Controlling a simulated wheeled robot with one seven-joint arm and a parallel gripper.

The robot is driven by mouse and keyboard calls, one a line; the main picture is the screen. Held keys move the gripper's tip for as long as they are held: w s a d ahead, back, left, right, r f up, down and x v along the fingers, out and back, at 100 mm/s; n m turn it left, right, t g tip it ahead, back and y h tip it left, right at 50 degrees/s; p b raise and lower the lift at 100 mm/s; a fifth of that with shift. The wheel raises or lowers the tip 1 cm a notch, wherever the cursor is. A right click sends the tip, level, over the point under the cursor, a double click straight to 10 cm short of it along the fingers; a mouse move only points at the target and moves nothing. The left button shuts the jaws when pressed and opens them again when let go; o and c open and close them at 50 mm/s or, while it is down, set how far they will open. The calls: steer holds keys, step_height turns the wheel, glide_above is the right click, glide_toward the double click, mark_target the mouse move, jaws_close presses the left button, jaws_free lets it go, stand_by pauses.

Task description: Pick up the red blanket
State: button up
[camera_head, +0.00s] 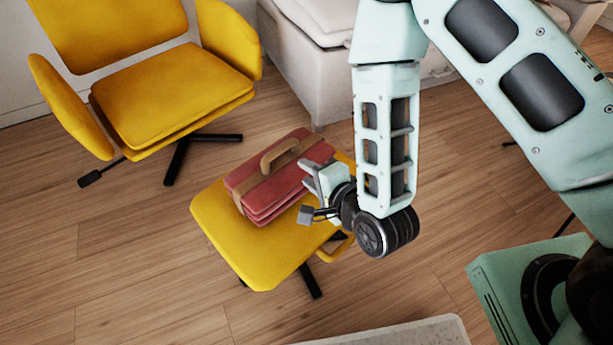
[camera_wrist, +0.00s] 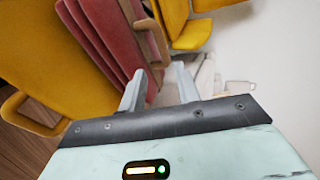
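The red blanket (camera_head: 262,172) is folded in layers and bound with a tan strap that has a raised carrying handle (camera_head: 280,154). It lies on a yellow footstool (camera_head: 233,240). My gripper (camera_head: 308,192) is at the right side of the blanket, over the stool, and partly covers the blanket's right end. In the wrist view, the red layers (camera_wrist: 105,35) are at upper left, and a tan strap or handle part shows just beyond the fingers. The two fingers (camera_wrist: 160,85) are apart with nothing clearly held. Whether a finger touches the blanket I cannot tell.
A yellow armchair (camera_head: 160,90) stands at upper left. A white upholstered seat (camera_head: 312,75) is behind the stool. A yellow loop handle (camera_head: 338,249) sticks out from the stool's right side.

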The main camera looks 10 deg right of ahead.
mark_target(282, 151)
steer(key=shift+m, duration=0.3)
steer(key=b+x, duration=0.2)
steer(key=x, duration=0.2)
steer(key=b+x, duration=0.3)
steer(key=x, duration=0.1)
steer(key=d+b+x, duration=0.1)
steer(key=b+x, duration=0.2)
steer(key=x, duration=0.1)
steer(key=shift+w+d+f, duration=0.1)
steer(key=shift+w+f, duration=0.05)
steer(key=shift+w, duration=0.15)
steer(key=shift+r+b+x, duration=0.1)
steer(key=shift+b+x, duration=0.45)
steer(key=shift+x, duration=0.75)
steer(key=shift+r+b+x, duration=0.15)
steer(key=shift+b+x, duration=0.4)
steer(key=shift+x, duration=0.75)
jaws_close()
